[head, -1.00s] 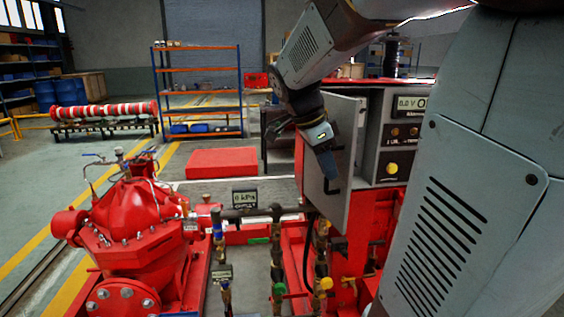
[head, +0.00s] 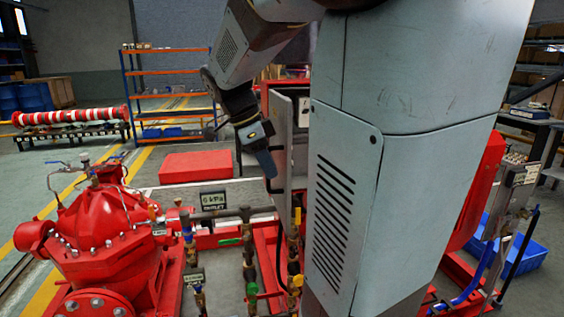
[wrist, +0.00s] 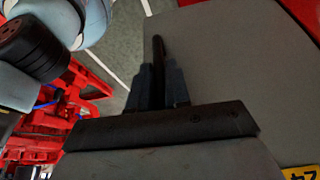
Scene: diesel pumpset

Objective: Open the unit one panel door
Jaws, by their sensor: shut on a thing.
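The grey panel door (head: 281,135) stands swung out from its cabinet in the head view, seen nearly edge-on. My gripper (head: 268,170) is at the door's outer face, on its dark handle. In the wrist view my gripper (wrist: 163,84) has its two dark fingers on either side of the black bar handle (wrist: 158,47), shut on it. The grey door face (wrist: 225,75) fills the right of the wrist view. My arm hides most of the cabinet in the head view.
A red pump (head: 105,235) stands at the left, with pipes and valves (head: 248,255) below the door. A red box (head: 196,165) and an orange shelf rack (head: 168,95) are behind. A blue crate (head: 518,255) lies at the right.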

